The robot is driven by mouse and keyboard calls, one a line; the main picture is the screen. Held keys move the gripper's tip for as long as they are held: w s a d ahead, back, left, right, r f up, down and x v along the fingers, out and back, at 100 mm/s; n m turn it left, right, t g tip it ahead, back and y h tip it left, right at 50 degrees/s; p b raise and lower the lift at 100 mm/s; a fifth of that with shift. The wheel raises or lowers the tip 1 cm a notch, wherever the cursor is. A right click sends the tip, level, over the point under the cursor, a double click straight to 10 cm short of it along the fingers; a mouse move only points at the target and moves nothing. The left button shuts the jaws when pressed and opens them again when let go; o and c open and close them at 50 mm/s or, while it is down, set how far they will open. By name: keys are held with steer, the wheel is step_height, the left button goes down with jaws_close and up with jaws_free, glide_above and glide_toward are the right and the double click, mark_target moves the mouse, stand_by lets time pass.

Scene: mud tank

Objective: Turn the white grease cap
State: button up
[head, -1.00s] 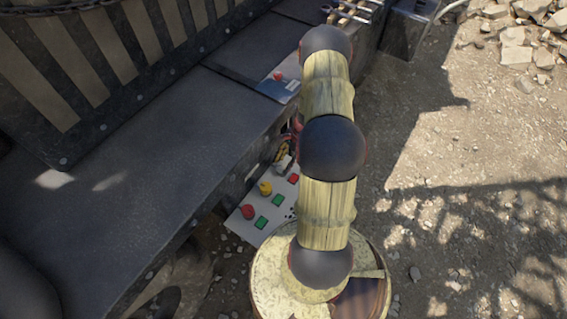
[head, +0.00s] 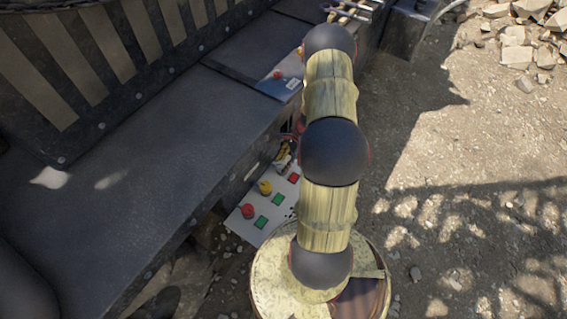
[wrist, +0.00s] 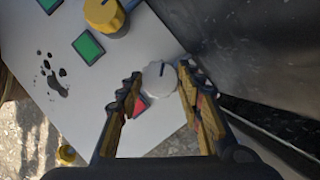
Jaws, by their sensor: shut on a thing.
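The white grease cap (wrist: 157,76) is a round ribbed knob with a dark pointer mark, on a pale control panel (wrist: 125,45) in the wrist view. My gripper (wrist: 160,82) has its yellow and black fingers on either side of the cap and is shut on it. In the head view my gripper (head: 284,154) is small at the panel's far end, partly behind my arm. The cap cannot be clearly made out there.
The panel also bears a yellow knob (head: 265,187), a red knob (head: 248,211), green squares (head: 275,199) and a red square (head: 294,178). A dark metal ledge (head: 150,150) runs along the left. Open gravel (head: 430,190) lies right.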

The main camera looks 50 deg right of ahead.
steer(key=m+b, duration=0.2)
steer(key=m, duration=0.1)
steer(key=shift+f+t+h, duration=0.1)
steer(key=shift+t+h, duration=0.3)
steer(key=shift+s+a+m+t+h+b, duration=0.15)
steer(key=shift+m+t+h+b, duration=0.2)
steer(key=shift+m+b, duration=0.7)
steer(key=shift+m, duration=0.45)
steer(key=o, duration=1.2)
steer(key=shift+c, duration=0.2)
steer(key=v, duration=1.2)
